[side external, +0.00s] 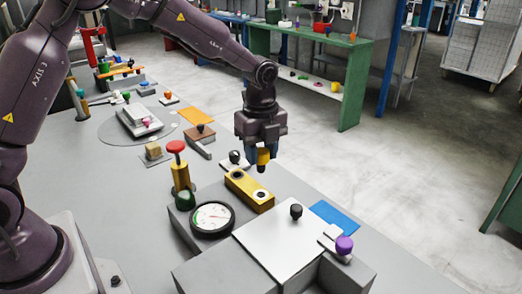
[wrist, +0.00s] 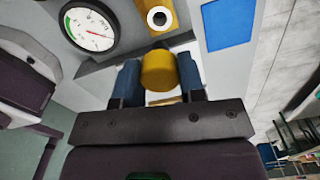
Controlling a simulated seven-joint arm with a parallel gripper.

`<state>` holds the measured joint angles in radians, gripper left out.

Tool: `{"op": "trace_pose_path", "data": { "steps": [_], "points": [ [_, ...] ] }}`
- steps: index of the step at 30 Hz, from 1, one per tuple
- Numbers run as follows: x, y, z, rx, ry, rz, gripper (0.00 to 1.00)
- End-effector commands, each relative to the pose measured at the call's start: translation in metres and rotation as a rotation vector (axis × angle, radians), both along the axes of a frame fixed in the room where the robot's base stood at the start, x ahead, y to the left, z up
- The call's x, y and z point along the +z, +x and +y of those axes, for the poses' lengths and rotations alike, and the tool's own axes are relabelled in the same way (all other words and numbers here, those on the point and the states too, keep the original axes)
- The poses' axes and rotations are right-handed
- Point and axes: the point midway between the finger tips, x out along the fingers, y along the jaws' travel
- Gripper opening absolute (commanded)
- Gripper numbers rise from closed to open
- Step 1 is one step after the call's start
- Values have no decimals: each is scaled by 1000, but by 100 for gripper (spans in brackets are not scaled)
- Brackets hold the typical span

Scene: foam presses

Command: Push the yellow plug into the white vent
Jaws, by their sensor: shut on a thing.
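My gripper (side external: 263,158) is shut on the yellow plug (side external: 264,156), its blue fingers on either side. In the wrist view the plug's rounded yellow end (wrist: 158,71) shows between the fingers. In the side view a dark tip shows below the plug, and the plug hangs above and apart from the bench. A yellow block (side external: 238,185) with two white-rimmed round openings lies just below and left of the gripper. A small white piece with a dark round top (side external: 235,160) sits left of the gripper; I cannot tell whether it is the white vent.
A round gauge (side external: 212,218) and a red-topped yellow post (side external: 178,170) stand left of the block. A white plate with a black knob (side external: 296,211), a purple knob (side external: 344,244) and a blue sheet (side external: 335,217) lie to the front right. Open floor lies beyond the bench edge.

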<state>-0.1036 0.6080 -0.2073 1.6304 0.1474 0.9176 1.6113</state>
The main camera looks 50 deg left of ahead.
Motion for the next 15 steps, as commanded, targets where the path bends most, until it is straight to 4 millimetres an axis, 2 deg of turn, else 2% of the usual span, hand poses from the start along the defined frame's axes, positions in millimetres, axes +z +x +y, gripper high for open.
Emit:
{"op": "trace_pose_path", "data": {
  "steps": [15],
  "points": [
    [-45, 0, 0, 1, 1, 3, 10]
  ]
}}
